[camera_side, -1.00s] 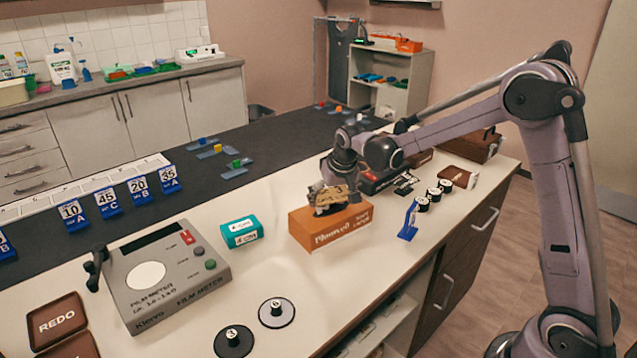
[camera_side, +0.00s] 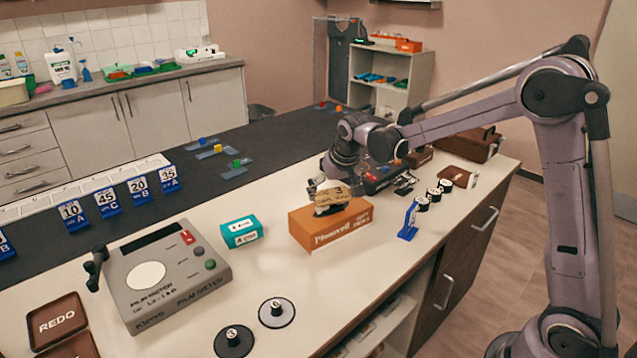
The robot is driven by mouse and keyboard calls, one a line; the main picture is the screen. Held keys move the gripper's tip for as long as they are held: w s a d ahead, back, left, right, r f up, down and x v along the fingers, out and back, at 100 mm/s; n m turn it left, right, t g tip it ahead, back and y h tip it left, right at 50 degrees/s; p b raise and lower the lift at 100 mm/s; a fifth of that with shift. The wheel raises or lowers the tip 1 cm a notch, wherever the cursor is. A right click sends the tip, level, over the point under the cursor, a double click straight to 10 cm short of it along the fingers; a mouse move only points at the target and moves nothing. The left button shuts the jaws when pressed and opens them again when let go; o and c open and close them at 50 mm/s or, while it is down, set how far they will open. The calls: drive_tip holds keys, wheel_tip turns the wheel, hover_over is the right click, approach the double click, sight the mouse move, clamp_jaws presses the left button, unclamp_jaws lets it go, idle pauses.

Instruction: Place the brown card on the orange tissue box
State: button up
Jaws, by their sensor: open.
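The orange tissue box (camera_side: 331,228) stands on the white counter near the middle of the side view. The brown card (camera_side: 333,198), tan with dark print, is on top of the box, tilted a little and partly over a dark patch. My gripper (camera_side: 318,186) is just above and behind the card, at its upper left edge. Its jaws are open, but the fingertips are small and partly hidden by the card. I cannot tell whether they touch it.
A teal box (camera_side: 242,231) and a grey film meter (camera_side: 165,276) stand left of the tissue box. A blue stand (camera_side: 409,222) and several black-and-white cylinders (camera_side: 434,196) are close on the right.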

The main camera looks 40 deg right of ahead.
drive_tip(key=v, duration=0.9)
drive_tip(key=s+a+f+n+t, duration=0.1)
drive_tip(key=s+a+n, duration=0.1)
drive_tip(key=s, duration=0.8)
drive_tip(key=s+a+f+n+t+y, duration=0.1)
drive_tip(key=s+a, duration=0.4)
drive_tip(key=s, duration=0.6)
drive_tip(key=shift+s+a+f+n+t+y, duration=0.2)
drive_tip(key=shift+s+n+t+y, duration=0.15)
drive_tip(key=shift+n+t, duration=0.25)
